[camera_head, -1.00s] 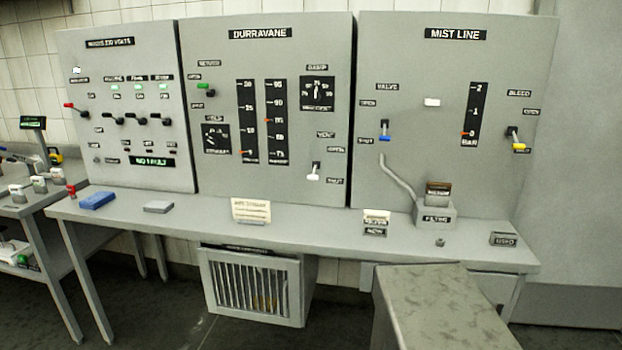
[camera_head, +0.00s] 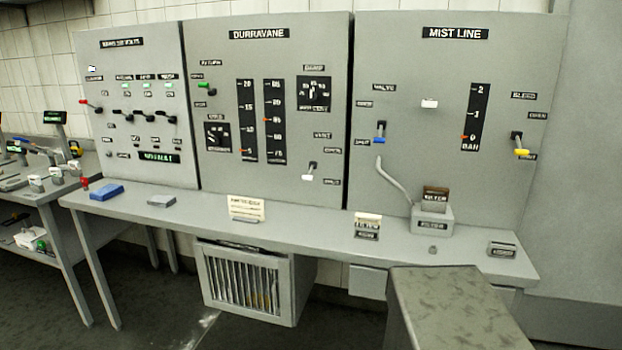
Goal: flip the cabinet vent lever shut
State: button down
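The middle panel (camera_head: 215,100), headed DURRAVANE, stands upright on the bench. The vent lever (camera_head: 308,177) is at its lower right, under a small VENT label (camera_head: 322,135). It has a dark stem and a white tip. The tip points down, level with the lower of two blurred labels at its right. The cabinet (camera_head: 245,282) with a slatted front hangs under the bench. My gripper is not in view.
The grey bench (camera_head: 300,222) carries a blue block (camera_head: 107,193), a card (camera_head: 246,207) and a filter box (camera_head: 432,219). A grey-topped block (camera_head: 460,305) stands in front at right. Other levers sit on the side panels. Floor is open at front left.

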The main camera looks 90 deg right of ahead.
aim_at(310, 173)
jog(key=k, duration=1.1)
jog(key=z, duration=0.65)
jog(key=i, duration=1)
jog(key=u, duration=0.1)
